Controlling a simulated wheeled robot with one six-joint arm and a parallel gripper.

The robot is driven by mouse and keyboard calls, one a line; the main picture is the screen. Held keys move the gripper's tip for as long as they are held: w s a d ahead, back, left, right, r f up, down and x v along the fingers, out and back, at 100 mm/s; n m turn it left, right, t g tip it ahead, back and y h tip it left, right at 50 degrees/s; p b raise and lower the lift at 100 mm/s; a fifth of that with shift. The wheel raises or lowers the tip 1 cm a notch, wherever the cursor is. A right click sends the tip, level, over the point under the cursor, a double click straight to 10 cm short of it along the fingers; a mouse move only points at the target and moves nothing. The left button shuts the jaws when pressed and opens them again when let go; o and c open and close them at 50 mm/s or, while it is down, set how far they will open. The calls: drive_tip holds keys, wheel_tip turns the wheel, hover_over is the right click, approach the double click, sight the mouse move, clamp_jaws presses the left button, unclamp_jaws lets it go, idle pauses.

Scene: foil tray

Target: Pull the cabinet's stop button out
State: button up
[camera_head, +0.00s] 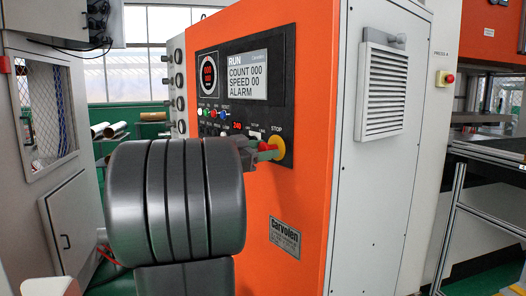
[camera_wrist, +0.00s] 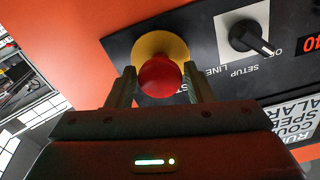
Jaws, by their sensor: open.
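The stop button is a red mushroom knob on a yellow round base, low on the right of the black panel on the orange cabinet (camera_head: 290,200). In the wrist view the red stop button (camera_wrist: 159,77) stands between the two fingers of my open gripper (camera_wrist: 160,84), with a finger on either side. I cannot tell whether either finger touches it. In the head view my gripper (camera_head: 257,150) is at the panel's lower right, partly covering the stop button (camera_head: 268,147); the yellow base shows just behind it, under the word STOP.
A black selector knob (camera_wrist: 250,37) marked LINE and SETUP sits beside the button in the wrist view. The display (camera_head: 248,76) reads RUN, COUNT 000, SPEED 00, ALARM. Small coloured buttons and switches line the panel left of my gripper. A grey vented cabinet side (camera_head: 385,90) is at right.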

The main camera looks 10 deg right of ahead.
drive_tip(key=shift+o, duration=0.9)
drive_tip(key=shift+a, duration=0.1)
drive_tip(key=b+v, duration=0.3)
drive_tip(key=v, duration=1)
drive_tip(key=shift+s+a, duration=0.25)
drive_tip(key=shift+a, duration=0.05)
drive_tip(key=shift+r, duration=0.1)
drive_tip(key=p+x, duration=0.3)
drive_tip(key=x, duration=1.1)
drive_tip(key=shift+a, duration=0.1)
